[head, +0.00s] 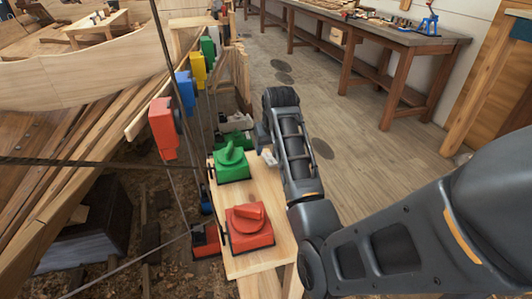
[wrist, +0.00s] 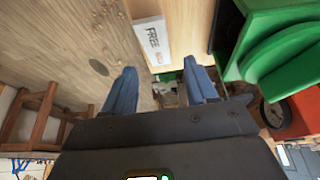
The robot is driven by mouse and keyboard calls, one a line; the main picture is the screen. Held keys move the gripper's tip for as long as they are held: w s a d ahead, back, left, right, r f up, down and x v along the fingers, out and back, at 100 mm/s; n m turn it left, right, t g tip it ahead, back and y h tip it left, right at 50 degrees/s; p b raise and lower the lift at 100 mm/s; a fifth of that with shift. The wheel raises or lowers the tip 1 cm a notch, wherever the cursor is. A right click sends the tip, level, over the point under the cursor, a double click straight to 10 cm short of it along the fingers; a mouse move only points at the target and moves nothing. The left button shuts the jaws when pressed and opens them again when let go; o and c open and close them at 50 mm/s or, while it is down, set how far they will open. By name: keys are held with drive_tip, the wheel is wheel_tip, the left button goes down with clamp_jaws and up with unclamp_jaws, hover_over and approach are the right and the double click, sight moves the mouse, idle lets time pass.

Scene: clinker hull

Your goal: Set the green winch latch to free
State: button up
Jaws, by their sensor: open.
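The green winch latch (head: 231,163) sits on a pale wooden board (head: 265,199) in the head view, with a raised green handle on a square green base. In the wrist view the green latch (wrist: 285,58) fills the upper right, close beside my gripper (wrist: 160,88). My gripper's blue fingers are apart with nothing between them, and they are not touching the latch. In the head view my arm hides most of the gripper, just right of the latch.
A similar red latch (head: 249,228) stands on the same board, nearer me. Red, blue, yellow and green blocks (head: 163,122) hang in a row at the left near taut ropes. A workbench (head: 375,35) stands at the back.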

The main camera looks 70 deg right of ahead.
sight(267, 156)
drive_tip(key=shift+x, duration=1.75)
drive_tip(key=c, duration=1.1)
drive_tip(key=shift+o, duration=0.2)
drive_tip(key=shift+s+a+t+h+b, duration=0.2)
drive_tip(key=shift+t+h+b, duration=0.2)
drive_tip(key=shift+t+h, duration=0.25)
drive_tip(key=shift+s+a+t+h+b, duration=0.15)
drive_tip(key=shift+t+h+b, duration=0.2)
drive_tip(key=shift+t+h, duration=0.3)
drive_tip(key=shift+s+a+r+t+h+b, duration=0.1)
drive_tip(key=shift+a+r+t+h+b, duration=0.05)
drive_tip(key=shift+t+h+b, duration=0.55)
drive_tip(key=shift+r, duration=0.1)
